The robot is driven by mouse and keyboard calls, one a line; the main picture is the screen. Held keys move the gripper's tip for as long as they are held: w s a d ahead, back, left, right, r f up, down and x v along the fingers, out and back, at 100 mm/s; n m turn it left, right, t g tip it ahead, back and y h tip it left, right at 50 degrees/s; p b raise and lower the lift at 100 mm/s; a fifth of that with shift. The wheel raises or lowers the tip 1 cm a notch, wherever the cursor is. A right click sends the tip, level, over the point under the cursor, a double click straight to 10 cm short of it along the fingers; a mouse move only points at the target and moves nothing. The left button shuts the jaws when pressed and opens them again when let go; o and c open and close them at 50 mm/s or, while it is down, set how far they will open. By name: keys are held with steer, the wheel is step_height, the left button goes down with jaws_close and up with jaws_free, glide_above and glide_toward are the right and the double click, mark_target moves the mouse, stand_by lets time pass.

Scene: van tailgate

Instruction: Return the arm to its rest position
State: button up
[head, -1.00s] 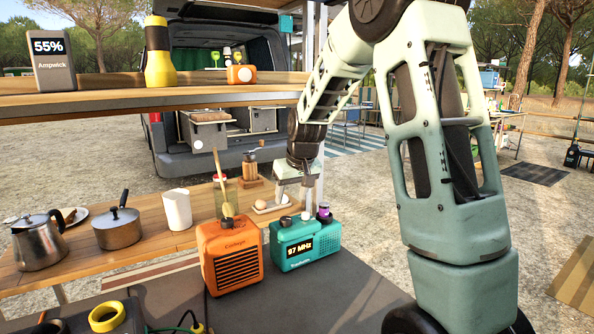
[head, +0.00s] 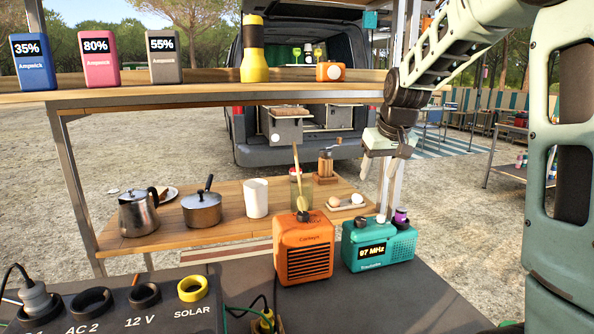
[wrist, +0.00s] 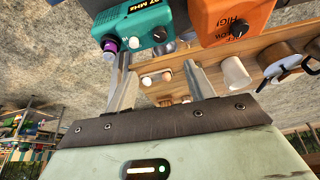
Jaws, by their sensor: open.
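My gripper (head: 384,165) is in the air above and to the right of the low wooden table, with its fingers pointing down in the head view. It also shows in the wrist view (wrist: 157,88), where its two fingers stand apart with nothing between them. My arm reaches up and to the right from it. The teal radio (head: 378,246) reading 97 MHz stands below the gripper, apart from it. The orange Coreleya box (head: 303,250) stands left of the radio.
The low table (head: 225,222) holds a kettle (head: 138,214), a pot (head: 202,210), a white cup (head: 256,198) and a grinder (head: 326,168). A shelf (head: 160,96) above holds several power packs and a torch (head: 254,50). A socket panel (head: 120,308) is at front left. Open air surrounds the gripper.

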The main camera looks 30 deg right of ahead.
steer(key=shift+a, duration=0.1)
steer(key=s+a+f+n+g+y+p, duration=0.1)
steer(key=s+a+n+p, duration=0.15)
steer(key=a, duration=1.15)
steer(key=s+a+f+n+g+y+p, duration=0.15)
steer(key=s+a+n, duration=0.25)
steer(key=a, duration=0.9)
steer(key=s+a+f+n+g+p, duration=0.1)
steer(key=s+a+n, duration=0.1)
steer(key=s+a, duration=0.3)
steer(key=s+a+f+n+p, duration=0.1)
steer(key=s+a, duration=0.5)
steer(key=s, duration=0.8)
steer(key=shift+f+n+g, duration=0.35)
steer(key=shift+f+n, duration=0.15)
steer(key=shift+n, duration=0.45)
steer(key=shift+w+a+h, duration=0.1)
steer(key=shift+h, duration=0.15)
